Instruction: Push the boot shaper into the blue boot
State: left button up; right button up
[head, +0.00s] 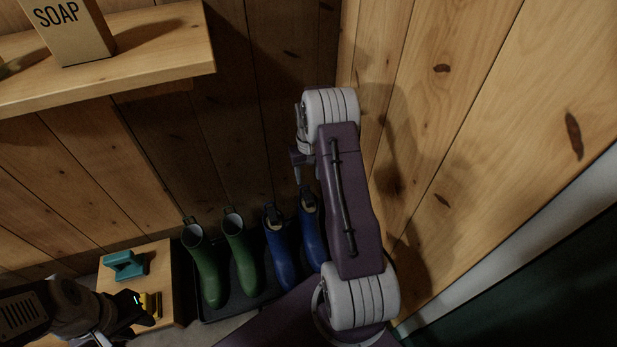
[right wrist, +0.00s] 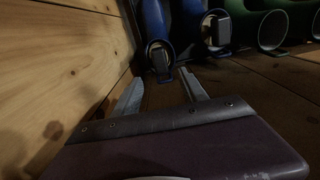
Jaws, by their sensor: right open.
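Two blue boots stand side by side, the left one (head: 284,262) and the right one (head: 313,245), which is partly behind my right arm. A dark boot shaper (head: 305,198) stands up out of the right boot's opening; it also shows in the right wrist view (right wrist: 160,60). Another shaper (head: 272,214) sits in the left boot's opening. How deep each goes is hard to tell. My right gripper (right wrist: 163,92) is open and empty, its fingers apart, short of the right boot's shaper. My left gripper (head: 145,308) is at the lower left, beside a yellow item (head: 151,303); its jaws are unclear.
Two green boots (head: 208,270) stand left of the blue ones, on the same dark tray (head: 221,313). A low wooden stand (head: 165,262) holds a teal item (head: 125,264). A shelf (head: 150,58) with a soap box (head: 70,30) is above. A plank wall (head: 470,110) is close on the right.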

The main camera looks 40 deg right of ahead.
jog(key=s+a+r+n, duration=0.1)
jog(key=s+a+r, duration=0.3)
jog(key=a, duration=0.4)
jog(key=s+a+r+n, duration=0.1)
jog(key=s+a+r, duration=0.35)
jog(key=a, duration=0.35)
jog(key=s+a+n+t, duration=0.1)
jog(key=s+a+n, duration=0.1)
jog(key=s+a, duration=0.5)
notch_tip(320, 180, up, 40)
jog(key=s+d+p, duration=0.1)
jog(key=d+p, duration=0.1)
jog(key=p, duration=3.7)
jog(key=shift+s, duration=0.35)
jog(key=shift+d, duration=0.1)
